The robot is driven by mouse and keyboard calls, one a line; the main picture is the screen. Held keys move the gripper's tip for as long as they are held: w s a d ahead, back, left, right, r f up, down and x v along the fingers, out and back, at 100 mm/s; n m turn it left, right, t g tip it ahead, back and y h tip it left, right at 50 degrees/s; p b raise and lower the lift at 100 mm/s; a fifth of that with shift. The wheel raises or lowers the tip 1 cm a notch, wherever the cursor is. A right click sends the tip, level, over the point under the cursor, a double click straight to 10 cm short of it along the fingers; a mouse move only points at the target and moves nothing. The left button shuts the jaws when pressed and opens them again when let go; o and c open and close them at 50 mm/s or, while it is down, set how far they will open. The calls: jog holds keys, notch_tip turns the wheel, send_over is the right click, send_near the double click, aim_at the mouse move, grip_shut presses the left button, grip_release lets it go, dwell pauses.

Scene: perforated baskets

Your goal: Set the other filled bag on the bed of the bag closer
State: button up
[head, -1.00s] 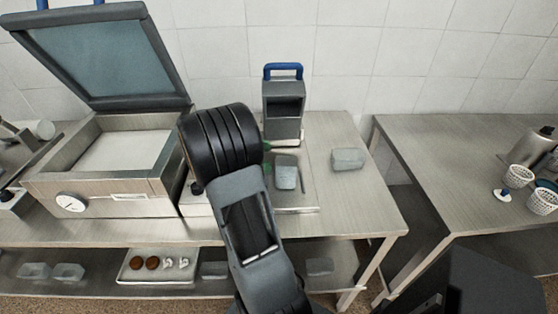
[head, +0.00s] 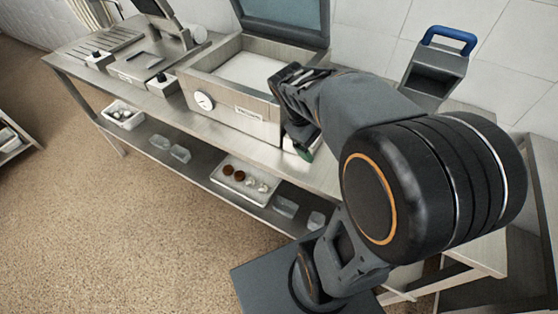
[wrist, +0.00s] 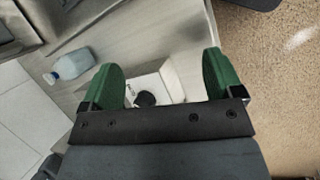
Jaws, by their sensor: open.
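The steel machine (head: 257,108) with a raised glass lid, a dial and a pale bed (head: 252,72) stands on the bench; it may be the bag closer. My gripper (head: 305,150) is at its right front corner, mostly behind my arm. In the wrist view my gripper (wrist: 162,78) is open, its green fingers apart with nothing held. Below and between them is a white box (wrist: 152,88) with a black round knob. In the head view my arm hides that bench area.
A grey unit (head: 435,70) with a blue handle stands at the back right. A bar-type device (head: 140,68) is at the bench's left end. The lower shelf holds a tray (head: 245,180) of brown and white items and several clear tubs. Open floor lies at left.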

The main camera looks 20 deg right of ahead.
jog(key=s+a+m+t+y, duration=0.1)
jog(key=a+m+t+y, duration=0.2)
jog(key=a+t, duration=0.3)
jog(key=a+y, duration=0.1)
jog(key=a, duration=0.4)
jog(key=shift+s+a+f+m, duration=0.2)
jog(key=shift+s+a+m, duration=0.1)
jog(key=shift+a+m, duration=0.1)
jog(key=shift+r+p, duration=0.5)
jog(key=shift+r, duration=0.15)
